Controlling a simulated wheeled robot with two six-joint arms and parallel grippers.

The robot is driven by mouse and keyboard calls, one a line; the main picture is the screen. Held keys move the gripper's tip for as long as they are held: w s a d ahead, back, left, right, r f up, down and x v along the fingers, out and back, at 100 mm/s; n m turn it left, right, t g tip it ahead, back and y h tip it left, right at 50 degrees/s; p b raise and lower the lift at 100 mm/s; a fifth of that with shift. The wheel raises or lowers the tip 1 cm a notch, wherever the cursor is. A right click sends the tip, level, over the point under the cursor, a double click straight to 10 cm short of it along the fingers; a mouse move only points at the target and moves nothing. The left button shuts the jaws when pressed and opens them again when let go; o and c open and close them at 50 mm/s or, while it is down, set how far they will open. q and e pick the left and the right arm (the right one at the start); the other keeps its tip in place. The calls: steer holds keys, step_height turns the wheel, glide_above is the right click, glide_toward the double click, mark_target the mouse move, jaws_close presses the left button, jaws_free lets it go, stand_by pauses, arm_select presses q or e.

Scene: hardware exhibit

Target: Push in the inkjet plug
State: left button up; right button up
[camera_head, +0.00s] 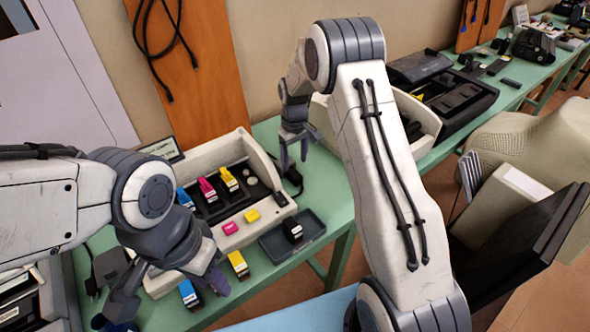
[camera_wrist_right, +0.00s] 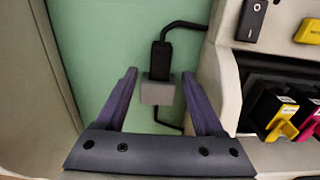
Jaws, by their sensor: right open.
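A black plug (camera_wrist_right: 161,58) on a black cable stands at a light grey block (camera_wrist_right: 157,93), perhaps its socket, on the green table in the right wrist view. They meet or overlap; I cannot tell how deep the plug sits. In the head view a black plug or cable piece (camera_head: 293,177) shows beside the white inkjet printer (camera_head: 268,187). My right gripper (camera_head: 294,150) is open and empty above the table there. In its wrist view the fingers (camera_wrist_right: 157,101) spread on both sides of the grey block. My left gripper (camera_head: 168,293) is open at the front left, its fingers wide apart.
Yellow (camera_head: 228,180) and magenta (camera_head: 207,190) cartridges sit in the printer. A dark tray (camera_head: 271,246) with a black cartridge (camera_head: 292,230) lies in front. Another open machine (camera_head: 415,112) stands to the right. Green table (camera_head: 330,195) is clear between them.

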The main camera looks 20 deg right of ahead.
mark_target(294, 173)
step_height(294, 173, up, 5)
steer(key=shift+r, duration=0.1)
stand_by(0.5)
